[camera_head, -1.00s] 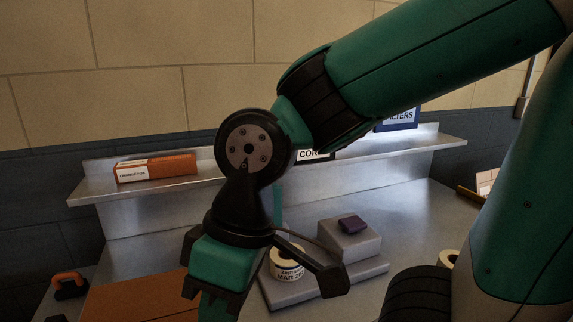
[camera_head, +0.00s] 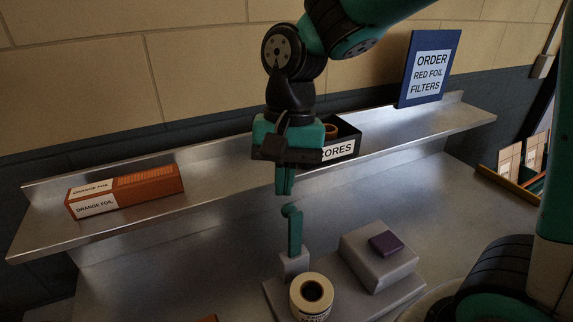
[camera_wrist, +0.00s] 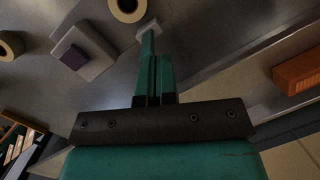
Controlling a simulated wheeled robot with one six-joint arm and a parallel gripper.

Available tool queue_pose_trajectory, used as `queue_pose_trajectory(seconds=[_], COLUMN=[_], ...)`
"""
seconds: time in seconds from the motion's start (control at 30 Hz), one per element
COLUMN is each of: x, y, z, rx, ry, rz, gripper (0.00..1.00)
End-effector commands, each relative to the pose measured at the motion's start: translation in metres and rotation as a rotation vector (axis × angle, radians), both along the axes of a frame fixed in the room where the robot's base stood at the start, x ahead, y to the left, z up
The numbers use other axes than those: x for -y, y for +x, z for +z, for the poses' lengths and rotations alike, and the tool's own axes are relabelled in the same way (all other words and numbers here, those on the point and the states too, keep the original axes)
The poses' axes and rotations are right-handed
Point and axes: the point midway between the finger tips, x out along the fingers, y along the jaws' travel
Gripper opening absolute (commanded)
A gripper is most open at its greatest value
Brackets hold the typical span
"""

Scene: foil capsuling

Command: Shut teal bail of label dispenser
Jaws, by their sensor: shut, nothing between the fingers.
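The label dispenser (camera_head: 405,288) is a grey base with a raised block and a purple pad (camera_head: 386,243) on it. Its label roll (camera_head: 312,294) is white with a brown core, at the front left of the base. The teal bail (camera_head: 294,232) stands upright from a small grey post behind the roll, its top end bent over. My gripper (camera_head: 285,190) is shut and empty, pointing down just above the bail's top, with a small gap in the head view. In the wrist view my gripper (camera_wrist: 155,62) overlaps the bail, so its contact there is unclear.
A metal shelf (camera_head: 225,168) runs behind, with an orange foil box (camera_head: 125,192), a black cores bin (camera_head: 345,149) and a blue order sign (camera_head: 430,68). A tray (camera_head: 512,187) of packets lies at the right. The counter left of the dispenser is mostly clear.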

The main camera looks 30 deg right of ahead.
Motion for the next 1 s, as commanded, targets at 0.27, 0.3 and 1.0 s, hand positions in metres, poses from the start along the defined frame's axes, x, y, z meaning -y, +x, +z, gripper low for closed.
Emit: queue_pose_trajectory(seconds=[0.27, 0.3, 1.0], x=[0.023, 0.025, 0.029], y=[0.082, 0.088, 0.071], z=[0.020, 0.018, -0.064], rx=[-0.235, -0.249, -0.281], ry=[-0.319, -0.351, -0.435], rz=[-0.830, -0.905, -1.094], gripper=[0.00, 0.00, 0.00])
